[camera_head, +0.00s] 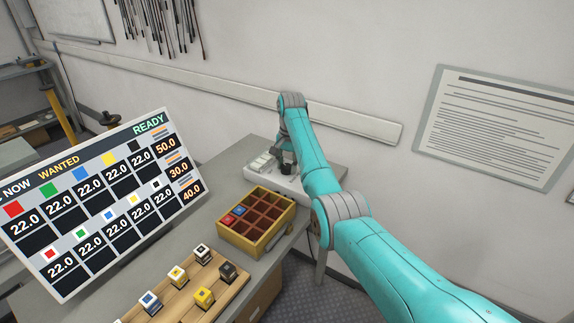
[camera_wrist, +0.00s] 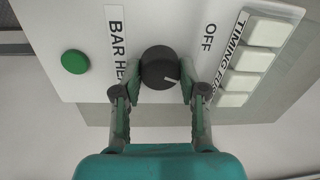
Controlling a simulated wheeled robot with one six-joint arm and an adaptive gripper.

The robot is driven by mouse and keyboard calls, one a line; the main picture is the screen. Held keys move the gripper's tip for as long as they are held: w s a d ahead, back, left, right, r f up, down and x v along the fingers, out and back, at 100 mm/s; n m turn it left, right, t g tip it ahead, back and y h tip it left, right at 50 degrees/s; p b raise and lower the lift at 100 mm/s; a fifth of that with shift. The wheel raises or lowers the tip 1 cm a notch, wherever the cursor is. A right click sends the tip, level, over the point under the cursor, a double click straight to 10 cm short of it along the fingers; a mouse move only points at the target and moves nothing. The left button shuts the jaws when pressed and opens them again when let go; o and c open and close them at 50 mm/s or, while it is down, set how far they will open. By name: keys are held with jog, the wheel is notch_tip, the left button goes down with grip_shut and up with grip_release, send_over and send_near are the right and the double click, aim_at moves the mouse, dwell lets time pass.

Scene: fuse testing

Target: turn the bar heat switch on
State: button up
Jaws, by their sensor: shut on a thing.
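In the wrist view, the bar heat switch is a round black knob (camera_wrist: 158,66) with a short white pointer mark, on a white panel (camera_wrist: 90,20). The mark points to the lower right of the picture. A partly covered "BAR HE…" label (camera_wrist: 116,45) is left of the knob and an "OFF" label (camera_wrist: 208,38) is at its upper right. My gripper (camera_wrist: 161,86) has one finger on each side of the knob and is shut on it. In the head view, my gripper (camera_head: 287,163) is down at the white panel box (camera_head: 292,185), and the knob cannot be made out.
A green button (camera_wrist: 75,62) is left of the knob; white keys (camera_wrist: 249,60) are at its right. A yellow compartment box (camera_head: 240,243) and a wooden rack (camera_head: 190,297) with several blocks stand nearer on the bench. A display board (camera_head: 105,202) reads READY and stands left.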

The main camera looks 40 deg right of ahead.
aim_at(288, 166)
jog(key=shift+m, duration=1)
jog(key=o, duration=1.1)
jog(key=shift+o, duration=0.2)
jog(key=shift+s+r, duration=0.15)
jog(key=shift+r, duration=1.7)
jog(key=shift+s+r, duration=0.1)
jog(key=shift+r, duration=1.75)
